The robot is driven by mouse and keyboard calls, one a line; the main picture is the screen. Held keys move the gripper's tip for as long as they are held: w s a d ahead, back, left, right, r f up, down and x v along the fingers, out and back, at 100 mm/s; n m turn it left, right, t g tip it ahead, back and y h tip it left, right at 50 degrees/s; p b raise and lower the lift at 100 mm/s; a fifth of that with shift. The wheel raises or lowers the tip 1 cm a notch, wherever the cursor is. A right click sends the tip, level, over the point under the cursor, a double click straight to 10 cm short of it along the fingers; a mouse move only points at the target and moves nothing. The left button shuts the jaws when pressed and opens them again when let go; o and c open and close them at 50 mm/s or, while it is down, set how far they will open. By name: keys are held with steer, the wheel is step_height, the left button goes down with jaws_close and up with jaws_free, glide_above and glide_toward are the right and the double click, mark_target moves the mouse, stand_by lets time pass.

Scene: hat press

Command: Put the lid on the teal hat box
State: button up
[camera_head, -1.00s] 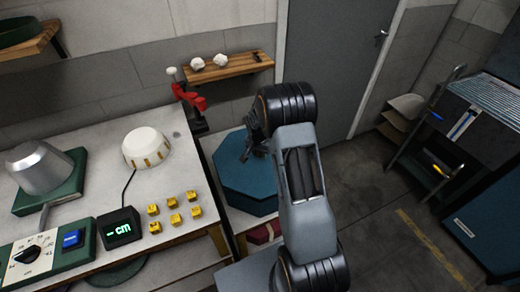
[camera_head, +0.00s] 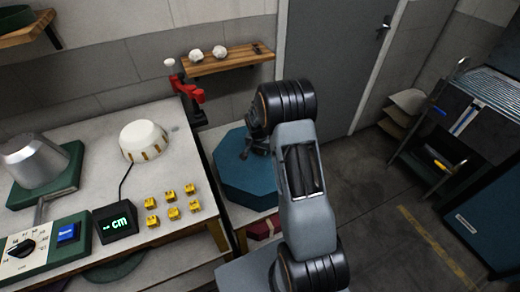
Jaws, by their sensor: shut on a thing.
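A large teal octagonal piece (camera_head: 238,175), the lid or the closed top of the hat box, lies flat on a low pale surface right of the workbench. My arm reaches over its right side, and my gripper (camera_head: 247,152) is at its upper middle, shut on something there. The gripped part is small and hidden by the jaws; it looks like part of the lid.
The workbench (camera_head: 90,165) on the left holds a white dome, several yellow blocks, a "cm" display and a silver form. A red clamp (camera_head: 190,92) is at its back corner. A wooden shelf (camera_head: 225,62) hangs behind.

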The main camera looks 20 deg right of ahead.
steer(key=shift+f+b, duration=0.25)
steer(key=shift+b, duration=0.05)
steer(key=o, duration=1.1)
steer(key=shift+r, duration=0.1)
step_height(320, 180, up, 14)
steer(key=s+a, duration=0.1)
steer(key=a, duration=0.1)
steer(key=shift+s+a+r+n+t+y+p, duration=0.1)
steer(key=shift+s+a+r+n+t+y, duration=0.25)
steer(key=shift+s+a+r+n, duration=2.35)
steer(key=shift+s+a+r+n+t+y+p, duration=0.1)
steer(key=shift+s+a+r+n+t, duration=0.3)
steer(key=shift+s, duration=4.45)
steer(key=shift+s+a+r+n+t+y+p, duration=0.1)
steer(key=shift+s+a+r+n+t+y, duration=0.25)
steer(key=shift+s+a+r+n, duration=2.35)
steer(key=s+d+f+m, duration=0.2)
steer(key=shift+s+d+f, duration=0.1)
steer(key=shift+d+f, duration=0.1)
steer(key=shift+f, duration=0.15)
